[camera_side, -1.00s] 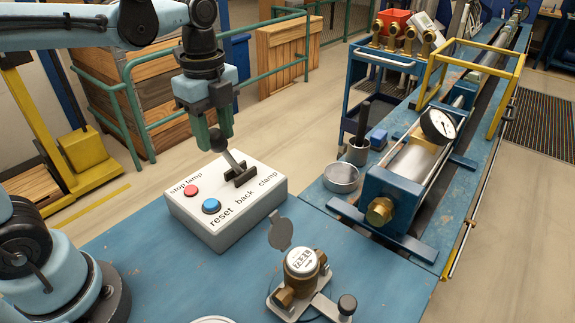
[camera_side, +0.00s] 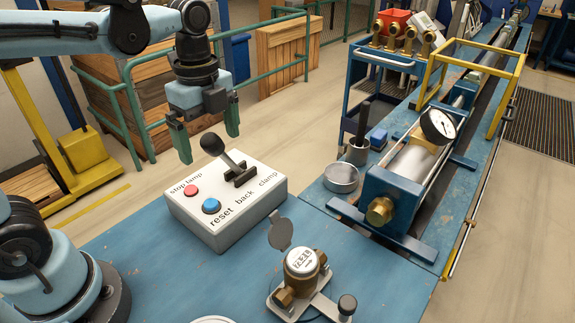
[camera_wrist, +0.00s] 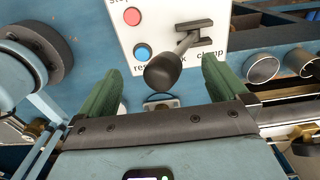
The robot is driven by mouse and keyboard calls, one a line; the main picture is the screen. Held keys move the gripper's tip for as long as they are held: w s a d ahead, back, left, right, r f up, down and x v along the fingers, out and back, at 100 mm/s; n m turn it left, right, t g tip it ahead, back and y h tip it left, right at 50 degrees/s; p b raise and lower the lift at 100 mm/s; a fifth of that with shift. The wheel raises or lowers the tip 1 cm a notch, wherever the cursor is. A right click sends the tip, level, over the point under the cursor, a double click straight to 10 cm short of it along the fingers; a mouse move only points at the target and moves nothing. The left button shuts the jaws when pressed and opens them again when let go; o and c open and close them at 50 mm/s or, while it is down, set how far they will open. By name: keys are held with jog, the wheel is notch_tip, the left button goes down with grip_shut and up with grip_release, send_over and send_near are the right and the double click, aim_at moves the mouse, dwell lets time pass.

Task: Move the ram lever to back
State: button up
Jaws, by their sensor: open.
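In the wrist view the lever knob (camera_wrist: 161,72) shows between the fingers. My gripper (camera_side: 210,146) is open, its two green fingers apart around or just above the knob and not visibly touching it. In the wrist view my gripper (camera_wrist: 160,88) has one finger on each side of the knob.
The box also carries a red stop button (camera_side: 191,190) and a blue reset button (camera_side: 211,205). A brass meter (camera_side: 301,262) with an open lid stands in front. A metal cup (camera_side: 341,177) and a blue bench press (camera_side: 395,200) are to the right.

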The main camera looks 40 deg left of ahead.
jog(key=shift+w+r, duration=0.1)
jog(key=shift+w, duration=0.1)
dwell(0.3)
jog(key=shift+r, duration=0.1)
jog(key=shift+r, duration=2.65)
jog(key=shift+s+f+n+t, duration=0.15)
jog(key=shift+f+n+t, duration=0.25)
jog(key=shift+n, duration=0.3)
jog(key=f+n, duration=0.1)
jog(key=n, duration=0.1)
jog(key=f+n+t, duration=0.1)
jog(key=n, duration=0.1)
jog(key=f+n+t, duration=0.1)
jog(key=n, duration=0.1)
jog(key=shift+s+a+f, duration=0.15)
jog(key=shift+s+a, duration=0.1)
jog(key=shift+s, duration=0.15)
jog(key=f+n+t, duration=0.1)
jog(key=n, duration=0.2)
jog(key=f+n+t, duration=0.2)
jog(key=n, duration=0.2)
jog(key=s+f+n+t, duration=0.1)
jog(key=f+n, duration=0.1)
jog(key=n, duration=0.1)
jog(key=shift+a+n, duration=0.25)
jog(key=shift+n, duration=0.05)
